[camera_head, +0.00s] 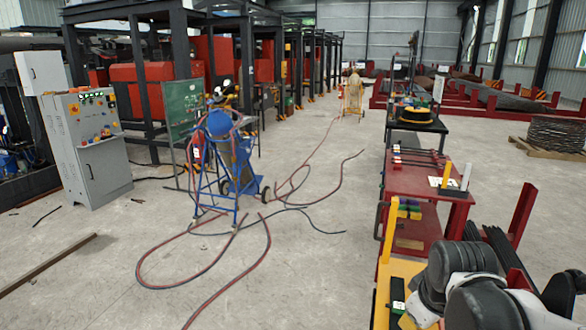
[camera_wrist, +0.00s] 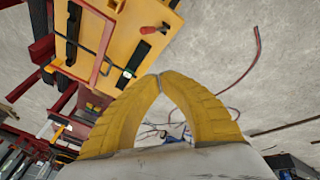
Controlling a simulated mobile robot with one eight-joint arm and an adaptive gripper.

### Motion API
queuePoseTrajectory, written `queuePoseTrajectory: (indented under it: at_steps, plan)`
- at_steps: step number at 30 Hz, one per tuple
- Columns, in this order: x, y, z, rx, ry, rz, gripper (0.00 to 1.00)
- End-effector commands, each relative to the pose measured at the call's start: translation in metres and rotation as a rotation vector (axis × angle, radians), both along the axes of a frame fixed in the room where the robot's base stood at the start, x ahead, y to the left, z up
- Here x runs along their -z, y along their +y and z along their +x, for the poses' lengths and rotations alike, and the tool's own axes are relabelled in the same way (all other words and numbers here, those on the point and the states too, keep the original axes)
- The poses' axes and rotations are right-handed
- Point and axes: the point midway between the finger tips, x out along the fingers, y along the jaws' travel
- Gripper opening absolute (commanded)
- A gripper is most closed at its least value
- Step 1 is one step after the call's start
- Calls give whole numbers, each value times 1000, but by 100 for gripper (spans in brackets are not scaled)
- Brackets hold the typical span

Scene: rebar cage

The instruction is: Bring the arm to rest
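My arm (camera_head: 465,280) shows at the lower right of the head view as dark grey and white links, folded low beside a yellow surface. My gripper is not visible in that view. In the wrist view my gripper (camera_wrist: 160,77) shows as two yellow ribbed fingers that arch together. Their tips meet and nothing is seen held between them. Past the fingers are a yellow surface (camera_wrist: 150,55) with a red-handled tool (camera_wrist: 154,29) and the concrete floor.
A red cart (camera_head: 425,178) and a black table (camera_head: 418,123) stand in line ahead at the right. A blue gas-bottle trolley (camera_head: 228,155) trails hoses across the floor. A grey control cabinet (camera_head: 90,145) stands left. Bare floor (camera_head: 310,270) lies left of my arm.

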Motion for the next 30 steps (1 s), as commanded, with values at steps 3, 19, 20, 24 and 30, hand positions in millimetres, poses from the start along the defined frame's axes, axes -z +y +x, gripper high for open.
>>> queuePoseTrajectory:
  at_steps: [3, 19, 20, 24, 30]
  plan:
    - [-17, 17, -25, 98, -68, 53, 0]
    - [-38, 57, -88, 399, -259, 280, 0]
    - [-38, 57, -88, 402, -259, 282, 0]
    - [-38, 57, -88, 402, -259, 282, 0]
    - [-38, 57, -88, 402, -259, 282, 0]
